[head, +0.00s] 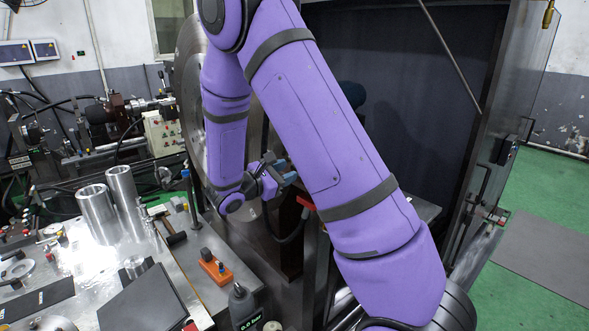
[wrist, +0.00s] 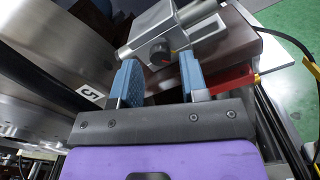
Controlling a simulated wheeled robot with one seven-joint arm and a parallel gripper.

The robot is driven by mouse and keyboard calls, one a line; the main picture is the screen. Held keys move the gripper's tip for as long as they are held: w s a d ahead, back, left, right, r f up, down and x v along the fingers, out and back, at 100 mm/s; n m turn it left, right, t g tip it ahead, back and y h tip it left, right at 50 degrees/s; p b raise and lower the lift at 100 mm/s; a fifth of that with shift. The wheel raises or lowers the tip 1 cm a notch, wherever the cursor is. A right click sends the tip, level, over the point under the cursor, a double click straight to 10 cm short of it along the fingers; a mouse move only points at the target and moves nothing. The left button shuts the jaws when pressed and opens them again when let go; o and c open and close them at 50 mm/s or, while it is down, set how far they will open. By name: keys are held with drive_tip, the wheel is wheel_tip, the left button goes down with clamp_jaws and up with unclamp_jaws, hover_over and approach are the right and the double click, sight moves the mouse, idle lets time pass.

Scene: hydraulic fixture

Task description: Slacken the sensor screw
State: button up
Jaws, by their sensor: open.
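The sensor screw appears as a dark round knob (wrist: 160,53) with a small red mark, on the face of a grey metal sensor block (wrist: 152,22) in the wrist view. My gripper (wrist: 159,66) is open, with its two blue fingers pointing at the block. The knob lies between the fingertips, a little beyond or level with them; I cannot tell whether either finger touches it. In the head view my gripper (head: 287,177) is partly hidden behind my purple arm, and the block and knob cannot be made out.
A red part (wrist: 232,80) lies just right of my right finger. A large metal disc (head: 190,120) stands behind my wrist. The workbench (head: 190,262) at left holds metal cylinders (head: 97,212), a hammer (head: 172,232) and an orange block (head: 215,268).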

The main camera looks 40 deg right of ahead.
drive_tip(key=shift+a, duration=0.15)
idle(0.3)
drive_tip(key=shift+d, duration=1.2)
drive_tip(key=c, duration=0.7)
